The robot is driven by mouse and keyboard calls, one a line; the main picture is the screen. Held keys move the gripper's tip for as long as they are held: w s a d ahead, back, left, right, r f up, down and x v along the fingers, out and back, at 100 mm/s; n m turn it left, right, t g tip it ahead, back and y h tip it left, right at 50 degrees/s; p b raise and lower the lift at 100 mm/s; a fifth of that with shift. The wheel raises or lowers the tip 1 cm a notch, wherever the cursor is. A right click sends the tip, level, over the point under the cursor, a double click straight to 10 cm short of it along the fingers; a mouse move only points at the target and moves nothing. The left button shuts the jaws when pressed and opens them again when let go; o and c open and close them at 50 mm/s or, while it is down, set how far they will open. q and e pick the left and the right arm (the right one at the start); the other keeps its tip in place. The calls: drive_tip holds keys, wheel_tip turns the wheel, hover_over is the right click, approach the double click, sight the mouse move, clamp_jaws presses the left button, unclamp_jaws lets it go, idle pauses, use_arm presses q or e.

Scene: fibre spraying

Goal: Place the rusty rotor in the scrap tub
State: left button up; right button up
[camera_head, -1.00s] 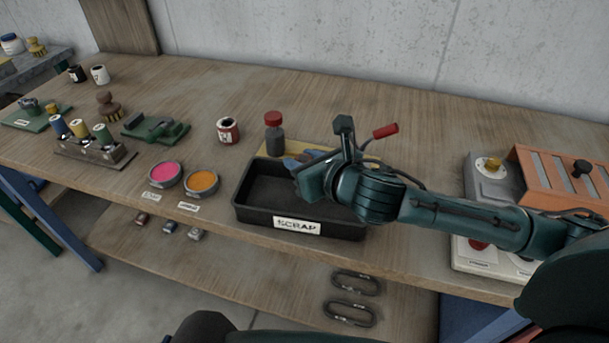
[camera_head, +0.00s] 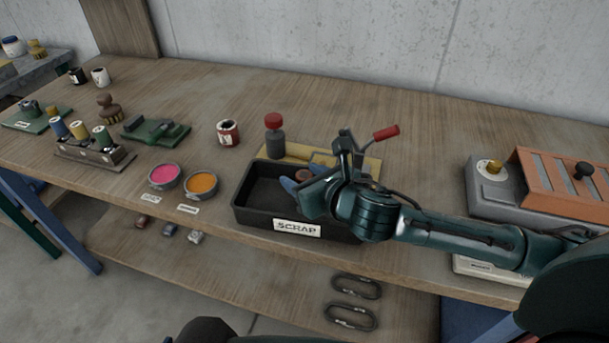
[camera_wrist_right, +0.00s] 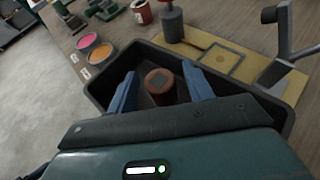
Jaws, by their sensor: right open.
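The scrap tub (camera_head: 252,214) is a black open box with a white SCRAP label, near the front edge of the bench. The rusty rotor (camera_wrist_right: 160,86) is a brown, short cylinder with a dark square in its top. It shows between the blue fingers of my right gripper (camera_wrist_right: 160,72), within the tub's outline. My right gripper is open, with a gap beside the rotor. In the head view the right gripper (camera_head: 303,174) is over the tub and the rotor (camera_head: 304,176) shows partly. Whether the rotor rests on the tub floor is unclear. My left gripper is not in view.
Behind the tub are a yellow plate (camera_head: 374,168) with a red-handled lever (camera_head: 386,132) and a red-capped bottle (camera_head: 274,136). Pink (camera_head: 164,176) and orange (camera_head: 201,182) pots stand left. A grey and orange machine (camera_head: 490,190) stands right.

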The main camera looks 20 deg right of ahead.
drive_tip(key=shift+r, duration=0.15)
drive_tip(key=shift+s+r, duration=0.1)
drive_tip(key=shift+s, duration=0.2)
drive_tip(key=p+v, duration=0.1)
drive_tip(key=v, duration=0.9)
drive_tip(key=shift+d+r+p, duration=0.15)
drive_tip(key=shift+p, duration=0.25)
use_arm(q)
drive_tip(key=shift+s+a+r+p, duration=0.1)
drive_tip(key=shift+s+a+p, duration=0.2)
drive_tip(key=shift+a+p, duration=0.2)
use_arm(e)
drive_tip(key=shift+s+d, duration=0.15)
drive_tip(key=shift+s, duration=0.5)
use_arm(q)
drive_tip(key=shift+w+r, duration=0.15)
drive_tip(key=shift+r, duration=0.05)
